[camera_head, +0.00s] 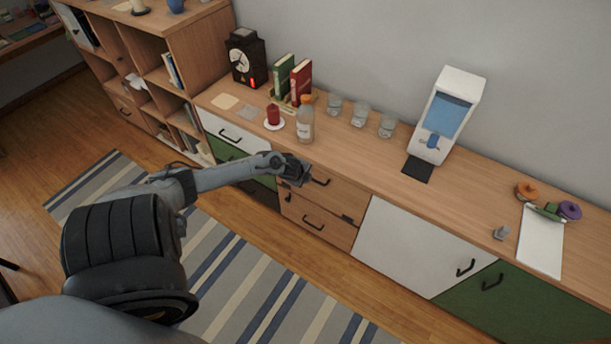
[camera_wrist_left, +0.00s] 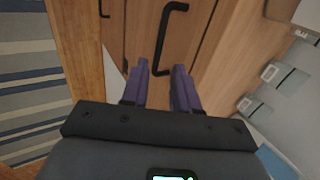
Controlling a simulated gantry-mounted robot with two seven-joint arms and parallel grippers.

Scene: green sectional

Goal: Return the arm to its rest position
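My left arm (camera_head: 225,176) reaches in from the lower left across the striped rug. Its gripper (camera_head: 295,172) is in front of the upper wooden drawer front (camera_head: 340,194) of the long sideboard. In the left wrist view the two purple fingers of the left gripper (camera_wrist_left: 161,72) are apart with nothing between them. A black drawer handle (camera_wrist_left: 165,40) is just ahead of the fingertips; I cannot tell whether they touch it. My right gripper is in neither view.
The sideboard top (camera_head: 385,165) carries a bottle (camera_head: 306,120), a red candle (camera_head: 273,114), several glasses (camera_head: 360,114), books (camera_head: 300,82), a coffee machine (camera_head: 245,58) and a white dispenser (camera_head: 455,92). Open floor with the striped rug (camera_head: 245,285) lies in front.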

